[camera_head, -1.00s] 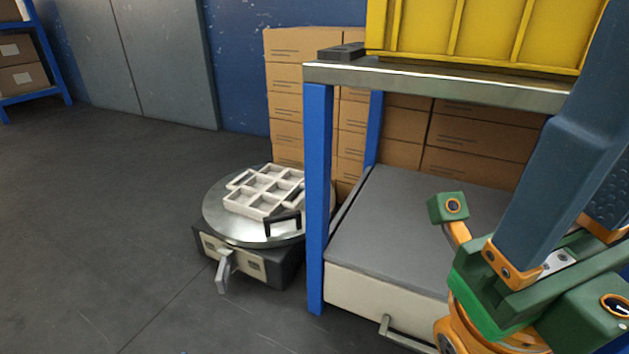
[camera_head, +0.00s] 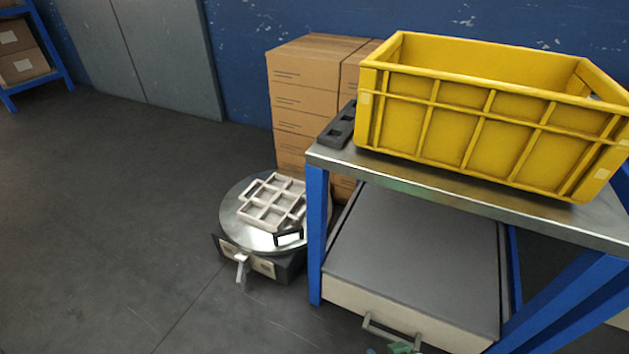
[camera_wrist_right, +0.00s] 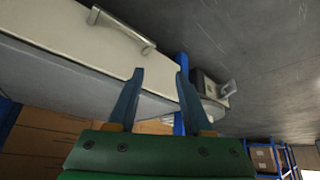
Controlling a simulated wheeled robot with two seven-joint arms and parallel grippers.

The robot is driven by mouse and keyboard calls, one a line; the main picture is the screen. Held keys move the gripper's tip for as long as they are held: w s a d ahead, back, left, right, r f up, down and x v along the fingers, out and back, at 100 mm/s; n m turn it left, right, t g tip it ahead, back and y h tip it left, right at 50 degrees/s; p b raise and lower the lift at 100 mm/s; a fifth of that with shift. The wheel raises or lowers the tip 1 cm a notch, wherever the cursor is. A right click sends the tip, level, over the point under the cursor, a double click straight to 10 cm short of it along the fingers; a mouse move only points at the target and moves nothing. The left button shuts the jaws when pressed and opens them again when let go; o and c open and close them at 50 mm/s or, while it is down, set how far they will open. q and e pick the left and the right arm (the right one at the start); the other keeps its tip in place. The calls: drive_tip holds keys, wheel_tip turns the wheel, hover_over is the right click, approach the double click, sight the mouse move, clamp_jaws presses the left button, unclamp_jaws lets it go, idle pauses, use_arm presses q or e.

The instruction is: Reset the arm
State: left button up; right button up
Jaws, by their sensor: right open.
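My right gripper (camera_wrist_right: 160,88) shows in the right wrist view, with two dark blue fingers on a green body. The fingers are apart with nothing between them. Beyond them are the pale drawer front and its metal handle (camera_wrist_right: 122,29). In the head view only a small green part of my right arm or gripper shows at the bottom edge, just below the drawer handle (camera_head: 392,335). My left gripper is in neither view.
A metal workbench (camera_head: 430,190) with blue legs carries a yellow crate (camera_head: 480,120) and a dark slotted block (camera_head: 340,127). Left of it, a round turntable (camera_head: 238,222) holds a white grid tray (camera_head: 270,202). Cardboard boxes (camera_head: 305,95) stand behind. Open floor (camera_head: 110,210) lies left.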

drive_tip(key=s+d+g+p, duration=0.1)
drive_tip(key=s+g+p, duration=0.15)
drive_tip(key=s, duration=0.45)
use_arm(q)
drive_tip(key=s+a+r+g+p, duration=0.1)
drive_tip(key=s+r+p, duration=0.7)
drive_tip(key=p, duration=1)
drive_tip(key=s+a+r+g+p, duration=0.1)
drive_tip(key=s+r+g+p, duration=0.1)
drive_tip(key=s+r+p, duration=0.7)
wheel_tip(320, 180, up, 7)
drive_tip(key=p, duration=0.9)
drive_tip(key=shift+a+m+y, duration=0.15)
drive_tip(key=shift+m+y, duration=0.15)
use_arm(e)
drive_tip(key=s+d+r+g+h, duration=0.1)
drive_tip(key=s+d+r+g, duration=0.1)
drive_tip(key=s+r, duration=1.3)
wheel_tip(320, 180, up, 4)
drive_tip(key=shift+s+d+f+g, duration=0.1)
drive_tip(key=shift+s+d+g, duration=0.25)
drive_tip(key=shift+d, duration=0.2)
